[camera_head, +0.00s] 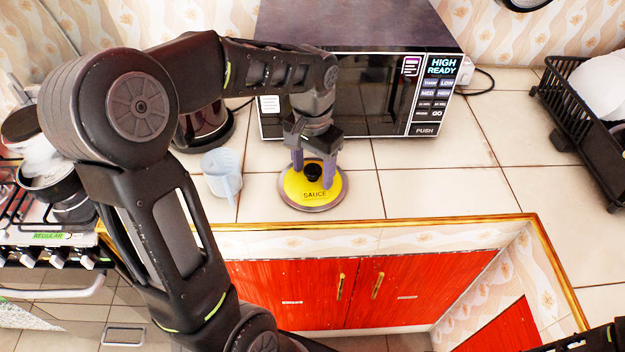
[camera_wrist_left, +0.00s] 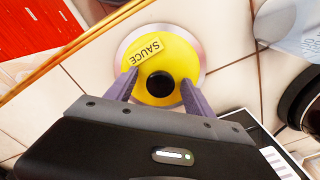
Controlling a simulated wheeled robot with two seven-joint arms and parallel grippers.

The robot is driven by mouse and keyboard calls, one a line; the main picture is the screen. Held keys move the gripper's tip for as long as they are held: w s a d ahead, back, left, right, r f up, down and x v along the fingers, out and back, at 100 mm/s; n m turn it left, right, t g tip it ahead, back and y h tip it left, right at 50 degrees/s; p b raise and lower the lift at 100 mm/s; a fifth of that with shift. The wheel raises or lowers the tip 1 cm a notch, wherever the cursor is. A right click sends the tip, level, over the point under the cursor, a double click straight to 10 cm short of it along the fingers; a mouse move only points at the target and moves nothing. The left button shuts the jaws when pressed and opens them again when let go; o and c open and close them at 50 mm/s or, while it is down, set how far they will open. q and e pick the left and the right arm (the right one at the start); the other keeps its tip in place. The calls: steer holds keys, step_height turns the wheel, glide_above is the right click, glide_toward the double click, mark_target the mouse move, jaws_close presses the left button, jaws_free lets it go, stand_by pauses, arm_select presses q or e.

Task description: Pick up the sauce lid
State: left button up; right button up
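The sauce lid (camera_head: 304,197) is a round yellow lid with a silver rim, a black knob and a "SAUCE" label. It lies flat on the tiled counter in front of the microwave. It also shows in the left wrist view (camera_wrist_left: 184,55). My left gripper (camera_head: 313,172) points down over the lid, its purple fingers apart on either side of the black knob (camera_wrist_left: 160,84). A gap shows between each finger and the knob in the left wrist view. Whether the fingertips touch the lid, I cannot tell.
The microwave (camera_head: 380,90) stands close behind the lid. A light blue cup (camera_head: 221,172) and a dark kettle (camera_head: 205,125) are to its left. A stove with pots is at the far left, a black dish rack (camera_head: 580,120) at the right. Counter right of the lid is clear.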

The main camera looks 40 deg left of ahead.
mark_target(313, 169)
arm_select(q)
steer(key=shift+s+f, duration=0.25)
steer(key=shift+f, duration=0.15)
steer(key=shift+r, duration=0.3)
jaws_close()
steer(key=r, duration=0.9)
steer(key=shift+w+r, duration=0.25)
steer(key=shift+r, duration=0.1)
